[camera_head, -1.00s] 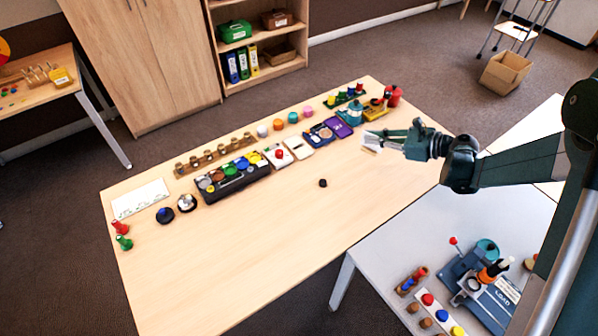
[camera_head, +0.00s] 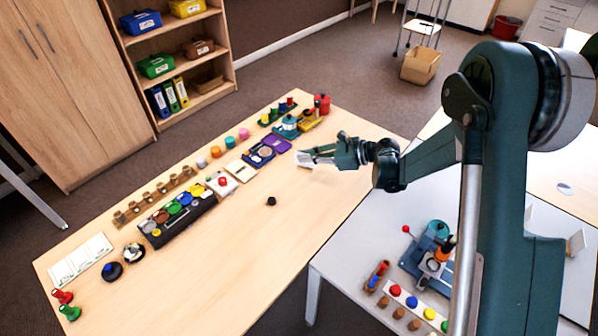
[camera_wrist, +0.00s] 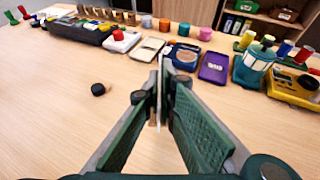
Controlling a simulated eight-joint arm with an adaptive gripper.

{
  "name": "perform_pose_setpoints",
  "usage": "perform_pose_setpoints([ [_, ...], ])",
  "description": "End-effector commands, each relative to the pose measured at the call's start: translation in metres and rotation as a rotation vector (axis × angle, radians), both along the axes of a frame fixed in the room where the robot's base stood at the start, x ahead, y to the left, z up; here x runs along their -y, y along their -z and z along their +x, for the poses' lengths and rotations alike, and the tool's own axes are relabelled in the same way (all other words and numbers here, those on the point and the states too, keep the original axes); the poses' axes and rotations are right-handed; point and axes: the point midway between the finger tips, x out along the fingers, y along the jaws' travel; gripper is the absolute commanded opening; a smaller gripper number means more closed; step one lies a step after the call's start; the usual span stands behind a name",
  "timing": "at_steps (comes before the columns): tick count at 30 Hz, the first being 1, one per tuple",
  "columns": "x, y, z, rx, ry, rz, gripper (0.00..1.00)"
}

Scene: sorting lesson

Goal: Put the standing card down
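The standing card (camera_wrist: 158,100) is a thin white upright sheet, seen almost edge-on between my fingers in the wrist view. In the head view it is a small pale patch (camera_head: 305,164) at my fingertips, over the far right part of the wooden table. My gripper (camera_head: 304,157) points left there, and its two green fingers close in on the card's two sides in the wrist view (camera_wrist: 158,92). It looks shut on the card. The card's lower edge is close to the tabletop; I cannot tell whether it touches.
A small black knob (camera_head: 271,201) lies nearer. The wooden table's (camera_head: 235,270) front is clear. A white three-panel board (camera_head: 80,259) lies far left.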

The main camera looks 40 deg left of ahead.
Motion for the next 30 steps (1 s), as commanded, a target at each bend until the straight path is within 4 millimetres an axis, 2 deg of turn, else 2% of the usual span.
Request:
perform_pose_setpoints([
  [1,0.000,0.008,0.000,0.000,0.000,0.000,0.00],
  [6,0.000,0.019,0.000,0.000,0.000,0.000,0.00],
  [18,0.000,0.023,0.000,0.000,0.000,0.000,0.00],
  [30,0.000,0.057,0.000,0.000,0.000,0.000,0.00],
])
